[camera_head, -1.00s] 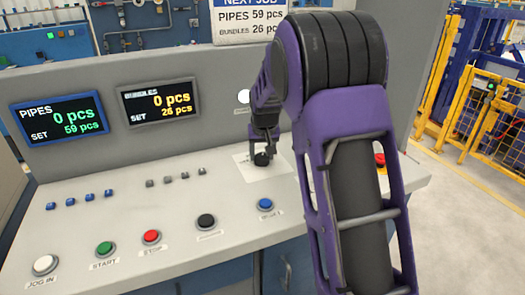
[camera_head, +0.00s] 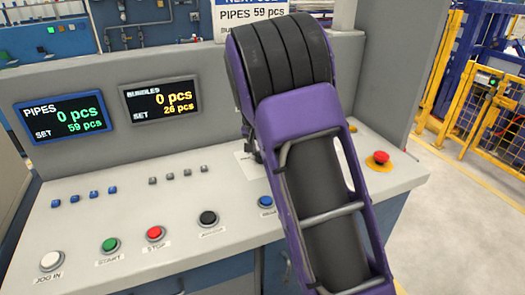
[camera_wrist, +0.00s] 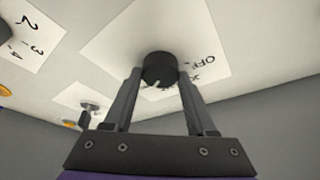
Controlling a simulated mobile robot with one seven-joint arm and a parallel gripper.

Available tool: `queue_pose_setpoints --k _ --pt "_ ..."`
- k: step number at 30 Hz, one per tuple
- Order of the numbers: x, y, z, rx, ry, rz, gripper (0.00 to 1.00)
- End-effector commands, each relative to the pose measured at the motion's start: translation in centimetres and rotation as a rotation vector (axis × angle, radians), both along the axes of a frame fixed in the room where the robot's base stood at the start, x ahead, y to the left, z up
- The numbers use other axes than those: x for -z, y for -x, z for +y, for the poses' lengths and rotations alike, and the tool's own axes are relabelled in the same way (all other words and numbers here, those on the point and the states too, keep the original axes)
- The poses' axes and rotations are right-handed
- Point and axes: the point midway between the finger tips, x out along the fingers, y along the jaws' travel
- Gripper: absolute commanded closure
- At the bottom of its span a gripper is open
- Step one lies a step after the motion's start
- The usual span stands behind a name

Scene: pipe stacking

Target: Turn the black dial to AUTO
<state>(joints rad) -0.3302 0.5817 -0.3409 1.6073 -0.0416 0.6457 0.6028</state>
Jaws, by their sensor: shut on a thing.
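The black dial (camera_wrist: 160,67) sits on a white label plate (camera_wrist: 118,38) in the wrist view. "OFF" shows on the plate to the dial's right; other lettering beside it is partly covered by a finger. A pale mark shows on the dial's lower edge, but I cannot read which position it points to. My gripper (camera_wrist: 159,75) has one finger on each side of the dial and is shut on it. In the head view my purple arm hides the dial and most of the gripper; an edge of the label plate (camera_head: 246,166) shows.
The console (camera_head: 120,215) carries a white button (camera_head: 51,261), a green button (camera_head: 110,245), a red button (camera_head: 155,233), a black button (camera_head: 208,218) and a blue button (camera_head: 266,202). A red emergency stop (camera_head: 380,157) stands right of my arm. Two displays (camera_head: 63,117) (camera_head: 160,101) are behind.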

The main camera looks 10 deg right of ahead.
Motion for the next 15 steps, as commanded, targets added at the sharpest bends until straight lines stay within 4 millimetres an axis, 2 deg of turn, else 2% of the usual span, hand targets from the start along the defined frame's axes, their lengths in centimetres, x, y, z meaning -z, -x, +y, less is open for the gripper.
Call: queue_pose_setpoints --k 6,7,11,12,15 --pt "-0.04 -0.03 0.04 0.001 -0.002 -0.001 0.99" --pt "-0.04 -0.03 0.03 0.001 -0.002 -0.001 0.4" --pt "-0.02 -0.02 0.03 0.001 -0.001 -0.001 0.16" --pt "-0.02 -0.02 0.03 0.001 -0.001 -0.001 0.13" --pt "-0.01 -0.01 0.02 0.001 -0.001 -0.001 0.13"
